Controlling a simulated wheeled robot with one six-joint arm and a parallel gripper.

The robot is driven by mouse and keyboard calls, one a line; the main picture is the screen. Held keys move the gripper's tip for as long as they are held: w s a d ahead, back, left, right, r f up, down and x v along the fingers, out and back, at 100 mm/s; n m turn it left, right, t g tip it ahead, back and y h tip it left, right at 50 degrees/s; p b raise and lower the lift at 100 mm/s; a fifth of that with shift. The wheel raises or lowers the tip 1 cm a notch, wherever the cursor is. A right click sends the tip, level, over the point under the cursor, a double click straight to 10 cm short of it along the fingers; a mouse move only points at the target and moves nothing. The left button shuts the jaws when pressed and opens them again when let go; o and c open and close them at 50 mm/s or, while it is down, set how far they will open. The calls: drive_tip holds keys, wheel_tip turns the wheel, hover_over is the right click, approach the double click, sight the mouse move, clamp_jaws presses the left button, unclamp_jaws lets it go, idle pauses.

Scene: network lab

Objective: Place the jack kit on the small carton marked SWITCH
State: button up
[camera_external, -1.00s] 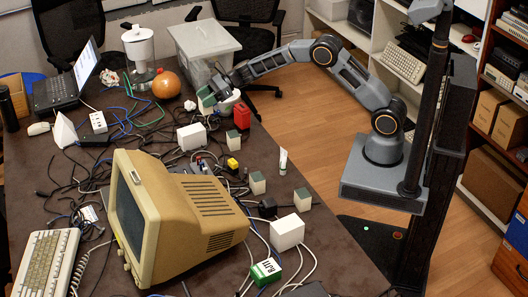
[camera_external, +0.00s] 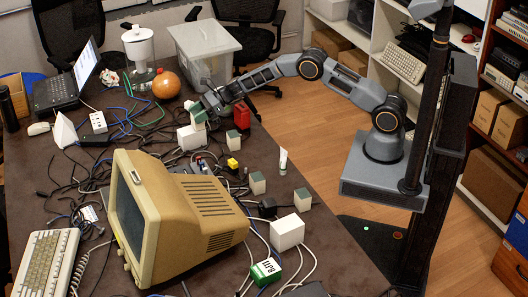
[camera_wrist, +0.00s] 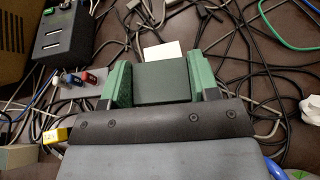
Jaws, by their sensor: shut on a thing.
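My gripper (camera_external: 204,110) is shut on a small box with a dark green top and pale sides (camera_external: 199,117), apparently the jack kit; no label on it is readable. In the wrist view the box's dark green face (camera_wrist: 165,83) fills the space between the green fingers (camera_wrist: 163,86). A white carton (camera_external: 190,138) lies just below the held box in the outside view; I cannot tell whether they touch. Another white carton (camera_external: 287,234) stands near the table's front right. No SWITCH marking is readable on either one.
Several similar small green-topped boxes stand near the right edge, one (camera_external: 233,140) beside the back carton. A red block (camera_external: 242,116) is close to my gripper. A beige monitor (camera_external: 185,215), a green-and-white box (camera_external: 266,271) and tangled cables crowd the table.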

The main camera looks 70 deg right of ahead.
drive_tip(key=shift+f, duration=0.1)
drive_tip(key=shift+f+b, duration=0.15)
drive_tip(key=shift+b, duration=0.15)
drive_tip(key=o, duration=1)
drive_tip(key=shift+o, duration=0.2)
